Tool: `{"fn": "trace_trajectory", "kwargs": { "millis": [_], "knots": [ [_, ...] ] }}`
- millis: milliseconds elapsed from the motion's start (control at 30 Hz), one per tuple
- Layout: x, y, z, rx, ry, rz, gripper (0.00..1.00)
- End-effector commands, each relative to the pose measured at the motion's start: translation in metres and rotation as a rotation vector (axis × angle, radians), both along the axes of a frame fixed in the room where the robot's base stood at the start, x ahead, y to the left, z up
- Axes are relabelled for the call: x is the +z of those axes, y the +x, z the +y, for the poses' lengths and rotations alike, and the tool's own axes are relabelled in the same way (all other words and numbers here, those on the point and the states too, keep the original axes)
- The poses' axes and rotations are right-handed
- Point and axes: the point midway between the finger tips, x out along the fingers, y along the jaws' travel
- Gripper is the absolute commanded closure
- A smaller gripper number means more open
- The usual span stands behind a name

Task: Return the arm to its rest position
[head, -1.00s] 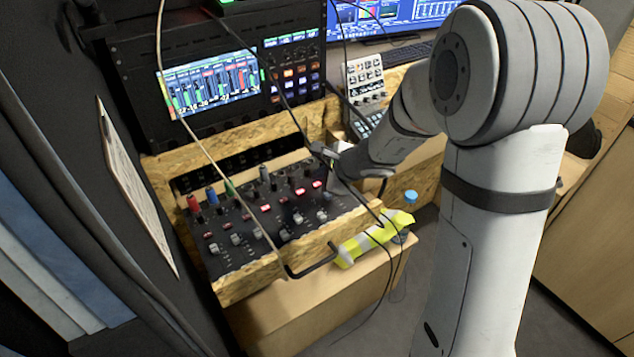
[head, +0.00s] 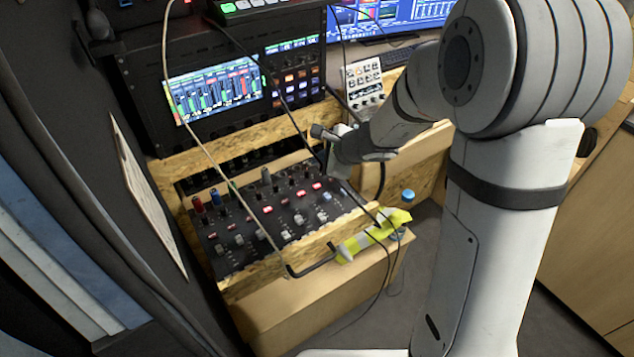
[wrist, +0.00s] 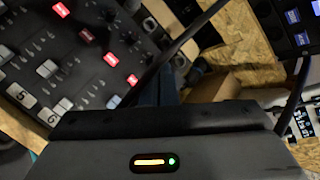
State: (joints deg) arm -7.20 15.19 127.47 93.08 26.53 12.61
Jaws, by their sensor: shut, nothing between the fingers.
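My arm reaches in from the right in the head view, bent at a large white-grey joint. My gripper (head: 328,142) is shut and empty. It hangs above the back right part of the black mixer panel (head: 275,222), with a visible gap over the knobs and faders. In the wrist view the grey gripper housing fills the bottom, and the mixer (wrist: 75,60) with its red-lit buttons and numbered faders lies at upper left. The fingertips are small and partly hidden in both views.
Cables hang across the mixer, one pale cable (head: 197,140) in front. A rack with a lit screen (head: 213,92) stands behind. A small control box (head: 363,83) is behind the arm.

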Motion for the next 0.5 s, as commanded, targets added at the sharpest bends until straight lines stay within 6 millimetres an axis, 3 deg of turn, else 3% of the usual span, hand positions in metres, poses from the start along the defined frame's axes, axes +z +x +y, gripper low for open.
{"fn": "trace_trajectory", "kwargs": {
  "millis": [333,500],
  "knots": [
    [0.002,-0.002,0.0,0.012,-0.005,-0.006,1.0],
    [0.031,-0.026,-0.002,0.175,-0.082,-0.078,1.0]
  ]
}}
